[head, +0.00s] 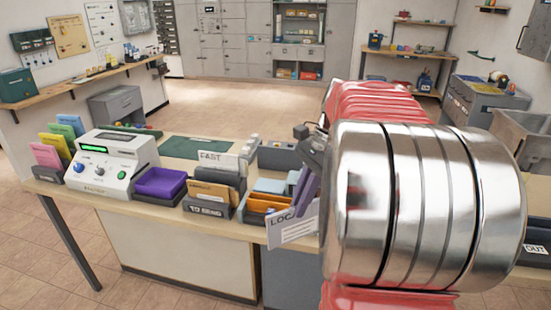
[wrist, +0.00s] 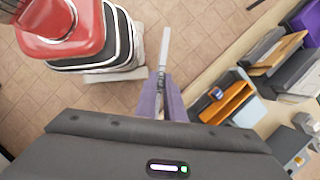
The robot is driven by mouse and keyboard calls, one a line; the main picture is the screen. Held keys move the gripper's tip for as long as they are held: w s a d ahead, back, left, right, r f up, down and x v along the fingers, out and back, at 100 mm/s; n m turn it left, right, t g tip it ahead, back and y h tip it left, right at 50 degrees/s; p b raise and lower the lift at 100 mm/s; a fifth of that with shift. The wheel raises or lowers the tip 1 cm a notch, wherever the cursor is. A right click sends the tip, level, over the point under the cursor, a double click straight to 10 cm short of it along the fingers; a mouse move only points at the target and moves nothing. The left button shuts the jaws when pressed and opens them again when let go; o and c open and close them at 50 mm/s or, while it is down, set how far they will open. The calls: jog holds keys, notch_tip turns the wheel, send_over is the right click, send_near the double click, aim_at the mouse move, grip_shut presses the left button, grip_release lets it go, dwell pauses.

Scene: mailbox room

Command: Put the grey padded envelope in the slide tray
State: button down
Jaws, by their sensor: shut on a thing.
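My gripper (head: 305,195) has purple fingers and is at the counter's front edge, left of my large arm link. It is shut on a flat, pale grey envelope (head: 288,231) printed "LOCA…", which hangs tilted at the counter edge. In the wrist view the fingers (wrist: 161,92) pinch the envelope (wrist: 165,48), seen edge-on as a thin pale strip over the floor. No container is labelled as the slide tray, so I cannot tell which one it is. My arm hides the counter's right part.
The counter holds a white machine (head: 108,160), a purple tray (head: 160,183), a dark "TO SEND" holder (head: 209,210) with envelopes, and an orange holder (head: 264,203) close behind the envelope. A dark "OUT" box (head: 535,250) is at the far right. Open floor lies before the counter.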

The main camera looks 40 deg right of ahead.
jog(key=w+a+f+n+g+h, duration=0.1)
jog(key=w+a+f+n+g, duration=0.2)
jog(key=w+n, duration=0.35)
jog(key=w+a+f+n+g, duration=0.1)
jog(key=w+a+f+n, duration=0.2)
jog(key=w+f+n, duration=0.3)
jog(key=w+a+f+n+h, duration=0.1)
jog(key=w+a+f+n, duration=0.3)
jog(key=a, duration=0.5)
jog(key=w+a+f+n+g+h, duration=0.1)
jog(key=w+a+f+n, duration=0.3)
jog(key=a, duration=0.6)
notch_tip(320, 180, down, 3)
jog(key=shift+w+a+r+g+h, duration=0.1)
jog(key=shift+w+a+g+h, duration=0.15)
jog(key=shift+h, duration=0.25)
jog(key=shift+a, duration=0.15)
